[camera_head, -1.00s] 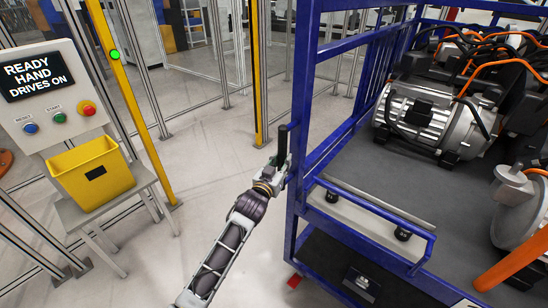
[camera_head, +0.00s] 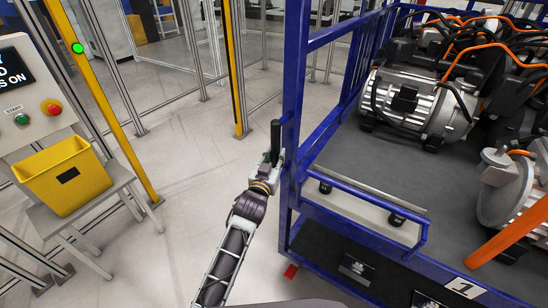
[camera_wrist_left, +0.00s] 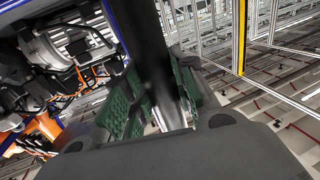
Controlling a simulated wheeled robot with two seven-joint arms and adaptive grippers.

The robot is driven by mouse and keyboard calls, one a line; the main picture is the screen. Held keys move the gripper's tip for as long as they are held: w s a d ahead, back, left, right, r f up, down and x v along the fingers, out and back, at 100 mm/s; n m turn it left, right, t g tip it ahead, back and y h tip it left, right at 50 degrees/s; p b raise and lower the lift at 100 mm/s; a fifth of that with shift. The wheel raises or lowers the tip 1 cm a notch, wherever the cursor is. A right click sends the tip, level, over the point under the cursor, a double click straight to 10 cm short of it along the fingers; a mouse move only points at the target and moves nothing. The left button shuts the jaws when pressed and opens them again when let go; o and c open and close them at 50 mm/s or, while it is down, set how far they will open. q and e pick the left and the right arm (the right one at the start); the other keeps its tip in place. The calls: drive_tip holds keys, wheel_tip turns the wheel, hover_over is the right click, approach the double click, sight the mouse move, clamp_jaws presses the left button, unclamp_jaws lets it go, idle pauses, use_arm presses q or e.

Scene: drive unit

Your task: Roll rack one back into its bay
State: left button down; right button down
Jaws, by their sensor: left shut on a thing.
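Rack one (camera_head: 334,257) is a blue-framed rolling rack on the right of the head view, with a "1" label on its lower front edge. It carries electric drive units (camera_head: 419,107) with orange cables on a dark deck. My left gripper (camera_head: 271,158) is shut on a black upright handle (camera_head: 275,136) at the rack's near left post. In the left wrist view the dark handle (camera_wrist_left: 150,50) runs between the green-padded fingers (camera_wrist_left: 155,105). My right gripper is not in view. I cannot tell which place is the bay.
A yellow bin (camera_head: 62,174) stands on a small grey table at the left, beside a control panel (camera_head: 30,95) with buttons. Yellow posts (camera_head: 107,100) and mesh fencing stand behind. Pale floor (camera_head: 190,190) is clear between the table and the rack.

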use_arm(q)
drive_tip(key=c, duration=1.4)
unclamp_jaws()
drive_tip(key=shift+s+d+r, duration=0.1)
drive_tip(key=shift+d+r, duration=0.2)
drive_tip(key=shift+r, duration=0.1)
drive_tip(key=shift+o, duration=1.1)
drive_tip(key=shift+d+f, duration=0.1)
drive_tip(key=shift+d, duration=0.05)
drive_tip(key=shift+o, duration=0.2)
drive_tip(key=shift+d+f, duration=0.1)
drive_tip(key=shift+f, duration=0.1)
drive_tip(key=shift+s+a+f, duration=0.1)
drive_tip(key=shift+s+a, duration=0.05)
drive_tip(key=shift+a, duration=0.1)
drive_tip(key=v, duration=1.1)
drive_tip(key=shift+s, duration=0.4)
